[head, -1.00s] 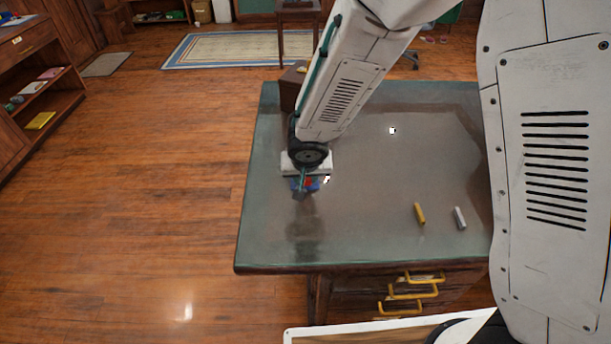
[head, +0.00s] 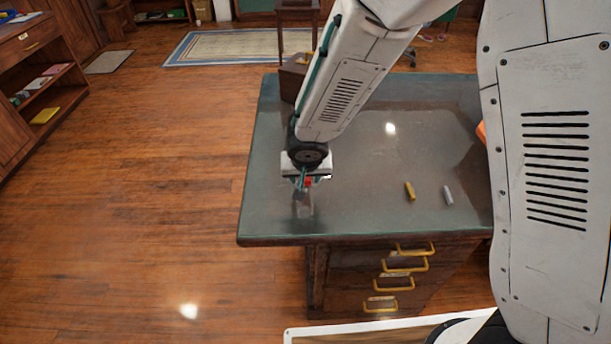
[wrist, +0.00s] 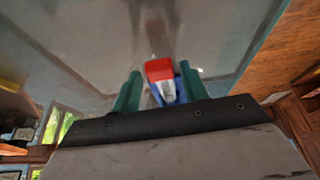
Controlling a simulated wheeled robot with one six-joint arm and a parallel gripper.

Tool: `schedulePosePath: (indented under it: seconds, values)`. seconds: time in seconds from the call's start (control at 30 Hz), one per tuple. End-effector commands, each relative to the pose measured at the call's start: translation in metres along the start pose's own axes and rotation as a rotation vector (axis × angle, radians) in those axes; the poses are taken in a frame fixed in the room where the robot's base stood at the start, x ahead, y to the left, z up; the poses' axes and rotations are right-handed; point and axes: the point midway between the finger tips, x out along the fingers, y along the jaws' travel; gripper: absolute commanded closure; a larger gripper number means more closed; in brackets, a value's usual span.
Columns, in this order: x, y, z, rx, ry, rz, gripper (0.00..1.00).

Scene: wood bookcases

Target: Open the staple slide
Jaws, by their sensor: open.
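A small red and blue object (wrist: 160,70), perhaps the stapler, shows between the two green fingers in the wrist view. In the head view only a bit of its red part (head: 309,181) shows beside the fingers. My gripper (head: 302,186) is over the left front part of the desk (head: 355,215), pointing down. Its fingers stand apart on either side of the object; the blue part is close to the right finger in the wrist view. I cannot tell whether they touch it. The staple slide cannot be made out.
A yellow stick (head: 410,191) and a grey stick (head: 448,195) lie on the desk to the right. Yellow-handled drawers (head: 397,284) are in its front. An orange thing (head: 481,131) shows partly behind my arm. The desk's middle is clear.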

Motion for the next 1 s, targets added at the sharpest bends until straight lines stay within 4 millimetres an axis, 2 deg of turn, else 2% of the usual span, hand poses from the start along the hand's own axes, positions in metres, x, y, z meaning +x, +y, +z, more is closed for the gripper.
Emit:
schedulePosePath:
  seconds: [0.37, 0.8, 1.0]
  values:
    - [-0.004, 0.0, -0.001, 0.001, 0.001, -0.001, 0.47]
    - [-0.067, 0.0, -0.001, 0.0, 0.003, -0.001, 0.47]
    - [-0.078, 0.0, 0.0, 0.0, 0.0, -0.001, 0.47]
